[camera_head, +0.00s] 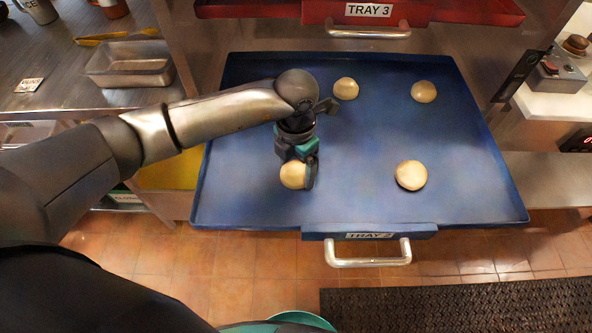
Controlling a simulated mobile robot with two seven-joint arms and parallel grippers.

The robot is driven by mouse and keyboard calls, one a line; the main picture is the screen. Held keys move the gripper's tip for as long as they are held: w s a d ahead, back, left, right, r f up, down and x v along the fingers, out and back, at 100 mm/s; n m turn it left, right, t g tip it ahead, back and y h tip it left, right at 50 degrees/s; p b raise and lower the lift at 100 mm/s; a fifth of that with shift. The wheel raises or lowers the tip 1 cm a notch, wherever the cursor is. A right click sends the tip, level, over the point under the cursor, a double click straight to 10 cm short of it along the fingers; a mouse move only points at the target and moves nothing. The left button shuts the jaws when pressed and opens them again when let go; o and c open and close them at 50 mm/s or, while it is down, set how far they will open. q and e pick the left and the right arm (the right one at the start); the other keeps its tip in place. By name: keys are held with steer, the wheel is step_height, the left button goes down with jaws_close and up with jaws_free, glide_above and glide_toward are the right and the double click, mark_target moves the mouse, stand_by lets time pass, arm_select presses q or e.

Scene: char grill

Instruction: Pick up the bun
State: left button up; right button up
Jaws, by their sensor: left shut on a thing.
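A round tan bun (293,175) is at the front left of the blue tray (365,214). My left gripper (298,172) reaches down from above and is shut on this bun, with a dark finger showing at its right side. I cannot tell whether the bun touches the tray, as the gripper covers part of it. Three other buns lie on the tray: one at the back middle (346,88), one at the back right (423,92) and one at the front right (411,175). My right gripper is not in view.
The blue tray is pulled out, with a metal handle (368,254) at its front. A red tray (459,12) labelled TRAY 3 is above and behind it. A steel counter with a metal pan (130,64) is at the left. A control box (556,70) is at the right.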

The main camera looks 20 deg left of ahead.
arm_select(q)
steer(key=c, duration=0.4)
steer(key=shift+c, duration=0.2)
